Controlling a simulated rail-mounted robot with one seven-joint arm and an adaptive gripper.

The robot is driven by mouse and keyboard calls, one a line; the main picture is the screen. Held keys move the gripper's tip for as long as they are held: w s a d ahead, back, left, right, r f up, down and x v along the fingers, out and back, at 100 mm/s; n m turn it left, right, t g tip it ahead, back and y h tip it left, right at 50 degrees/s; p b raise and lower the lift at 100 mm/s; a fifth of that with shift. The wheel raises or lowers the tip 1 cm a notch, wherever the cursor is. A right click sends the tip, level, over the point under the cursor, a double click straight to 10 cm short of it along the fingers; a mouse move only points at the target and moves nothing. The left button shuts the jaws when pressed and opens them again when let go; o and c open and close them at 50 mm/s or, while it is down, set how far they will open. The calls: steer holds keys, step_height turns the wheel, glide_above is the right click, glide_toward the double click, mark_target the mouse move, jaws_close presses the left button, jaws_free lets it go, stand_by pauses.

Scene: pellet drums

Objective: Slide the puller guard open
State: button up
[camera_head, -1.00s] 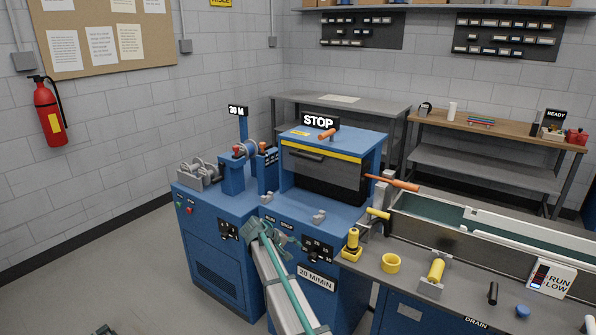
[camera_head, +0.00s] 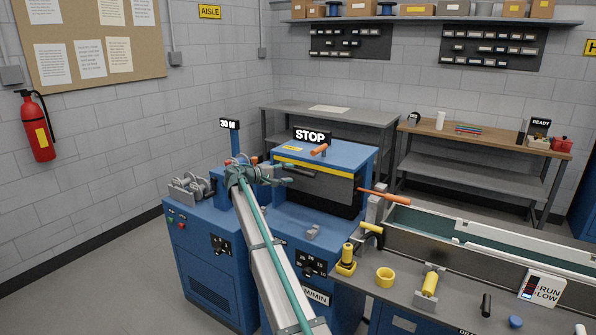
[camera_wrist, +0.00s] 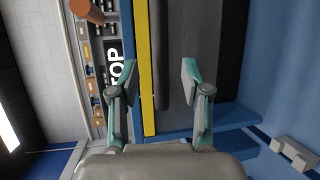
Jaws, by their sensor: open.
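The puller guard (camera_head: 333,186) is a grey panel on the front of the blue puller housing, below a yellow stripe, with a dark opening under it. Its dark bar handle (camera_wrist: 161,60) runs along the panel near the stripe in the wrist view. My gripper (camera_head: 290,176) is in front of the guard's left part in the head view. In the wrist view my gripper (camera_wrist: 157,80) is open, its teal fingers on either side of the handle's line. I see no clear contact, and the depth gap is hard to tell. My arm partly hides the housing's left side.
A STOP sign (camera_head: 312,136) and an orange-handled lever (camera_head: 319,150) are on top of the housing. Another orange handle (camera_head: 384,196) sticks out at its right. A grey block (camera_head: 313,232) sits on the ledge below. The trough (camera_head: 480,245) lies to the right.

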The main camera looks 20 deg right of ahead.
mark_target(296, 172)
steer(key=shift+p+x, duration=0.7)
steer(key=shift+x, duration=2.05)
jaws_close()
